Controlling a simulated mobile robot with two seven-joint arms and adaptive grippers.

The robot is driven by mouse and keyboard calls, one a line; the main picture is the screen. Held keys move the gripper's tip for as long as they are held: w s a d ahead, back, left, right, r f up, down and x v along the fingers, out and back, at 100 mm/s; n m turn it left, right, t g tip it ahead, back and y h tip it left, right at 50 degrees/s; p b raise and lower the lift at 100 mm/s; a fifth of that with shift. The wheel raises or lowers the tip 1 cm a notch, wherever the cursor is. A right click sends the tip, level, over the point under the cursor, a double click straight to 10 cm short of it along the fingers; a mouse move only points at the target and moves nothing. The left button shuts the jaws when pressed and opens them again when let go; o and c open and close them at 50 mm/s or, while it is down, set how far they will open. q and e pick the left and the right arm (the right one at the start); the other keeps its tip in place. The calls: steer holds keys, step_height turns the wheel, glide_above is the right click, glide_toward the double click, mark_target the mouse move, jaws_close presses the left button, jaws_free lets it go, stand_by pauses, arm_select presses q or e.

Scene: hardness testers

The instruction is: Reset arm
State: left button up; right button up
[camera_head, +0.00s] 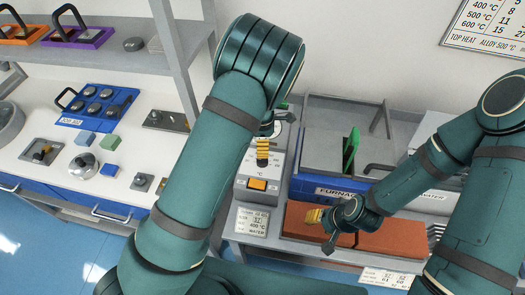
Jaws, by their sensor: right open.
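My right gripper (320,228) reaches in from the right. Its fingers are apart, one showing a yellow pad, and I see nothing between them. It is over or just in front of a flat red-brown block (385,240) below the furnace (325,190); I cannot tell if they touch. My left arm rises through the middle, and its forearm hides part of the bench. A yellow-padded part that looks like my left gripper (263,152) points down in front of a grey tester with an orange button (257,185); its opening is unclear.
A green upright piece (350,150) stands at the furnace. At left, a white bench (60,190) holds a blue tray (97,108) of round samples, small blocks and a round metal pot (84,165). A grey shelf (110,58) carries orange and purple trays. A placard (485,30) hangs at upper right.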

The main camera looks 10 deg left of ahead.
arm_select(q)
steer(key=shift+r, duration=0.9)
steer(key=shift+s+f, duration=0.1)
